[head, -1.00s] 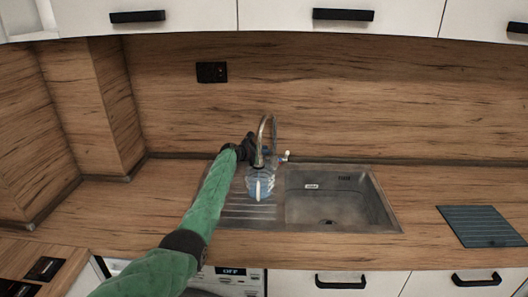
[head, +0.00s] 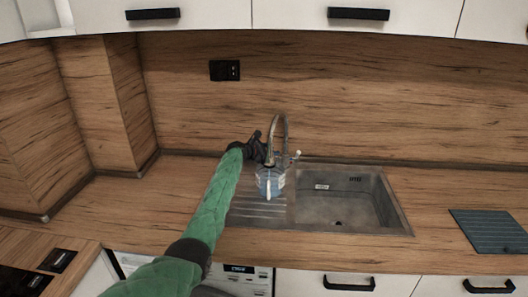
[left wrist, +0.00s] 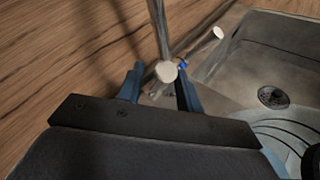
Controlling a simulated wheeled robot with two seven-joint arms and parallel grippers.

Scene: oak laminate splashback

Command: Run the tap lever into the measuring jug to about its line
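The measuring jug (head: 270,186), clear with a bluish body and a pale upright strip, stands on the ribbed drainer left of the basin. Part of it shows in the left wrist view (left wrist: 285,135). The chrome tap (head: 286,132) arches above it; its small side lever (head: 296,155) sticks out to the right. My left gripper (head: 264,150) is just left of the tap, above the jug. In the left wrist view its two fingers (left wrist: 160,88) are apart, with a round-ended metal tap part between or beyond them; contact is unclear. A water stream or level cannot be made out.
The steel sink basin (head: 345,208) is empty, right of the jug. A dark ribbed board (head: 487,230) lies on the worktop at the right. A socket (head: 224,70) is on the splashback. The worktop at the left is clear.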

